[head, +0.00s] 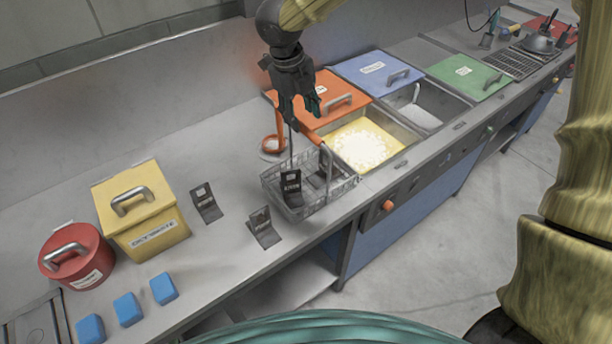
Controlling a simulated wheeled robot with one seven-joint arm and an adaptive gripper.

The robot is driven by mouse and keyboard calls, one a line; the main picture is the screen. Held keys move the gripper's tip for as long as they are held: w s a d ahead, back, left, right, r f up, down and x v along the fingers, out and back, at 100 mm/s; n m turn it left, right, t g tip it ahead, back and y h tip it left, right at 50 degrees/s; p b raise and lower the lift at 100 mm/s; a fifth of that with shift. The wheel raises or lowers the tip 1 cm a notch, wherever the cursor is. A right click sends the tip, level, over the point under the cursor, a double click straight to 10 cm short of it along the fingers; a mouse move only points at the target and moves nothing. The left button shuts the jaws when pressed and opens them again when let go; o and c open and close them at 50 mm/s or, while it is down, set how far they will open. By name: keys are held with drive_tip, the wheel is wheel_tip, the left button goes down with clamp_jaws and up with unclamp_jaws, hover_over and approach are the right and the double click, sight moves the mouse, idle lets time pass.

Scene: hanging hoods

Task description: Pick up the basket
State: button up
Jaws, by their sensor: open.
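The wire basket (345,187) stands on the grey counter, just left of the open yellow-rimmed vat. It has a tall upright handle, and dark labelled card-like pieces (291,183) stand in it. My gripper (302,112) is open and empty, pointing down above the basket at about the height of the handle's upper part. The fingers appear apart from the handle. Whether they line up with it in depth, I cannot tell.
The open vat (400,150) holds pale bubbling contents. Dark stands (207,204), a yellow box (140,212), a red pot (74,256) and blue blocks (163,288) occupy the left counter. Coloured lids (468,73) lie at the right.

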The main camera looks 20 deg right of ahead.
sight(309, 131)
drive_tip(key=shift+d+f, duration=0.35)
drive_tip(key=shift+f, duration=0.25)
drive_tip(key=shift+d+f, duration=0.3)
drive_tip(key=shift+f, duration=0.3)
drive_tip(key=shift+d+f+p, duration=0.2)
drive_tip(key=shift+f+p, duration=0.45)
drive_tip(key=shift+f, duration=0.65)
drive_tip(key=shift+d+f+p, duration=0.2)
drive_tip(key=shift+f+p, duration=0.45)
drive_tip(key=shift+f, duration=0.6)
clamp_jaws()
drive_tip(key=shift+w+r, duration=0.1)
